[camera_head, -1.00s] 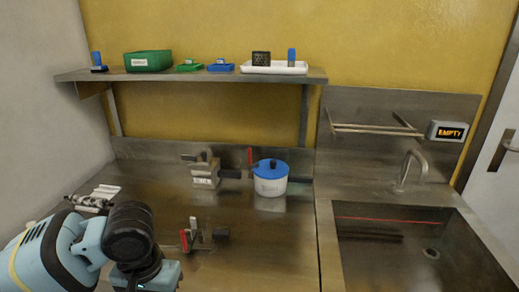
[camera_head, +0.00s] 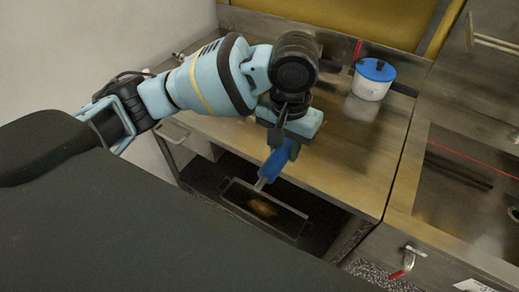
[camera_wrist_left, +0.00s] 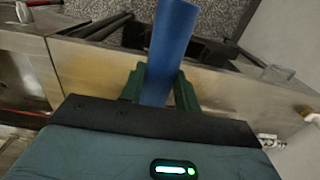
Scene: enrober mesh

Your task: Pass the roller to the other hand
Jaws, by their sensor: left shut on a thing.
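My left gripper (camera_head: 281,146) is in the upper middle of the head view, pointing down past the front edge of the counter. Its green fingers are shut on the blue handle of the roller (camera_head: 272,166). A thin metal shaft runs down from the handle; I cannot clearly tell the roller's lower end from the dark things behind it. In the left wrist view the blue handle (camera_wrist_left: 170,45) stands out between the fingers (camera_wrist_left: 160,88). My right gripper is not in view.
A sink (camera_head: 465,195) and a red-handled valve (camera_head: 405,262) are at the right.

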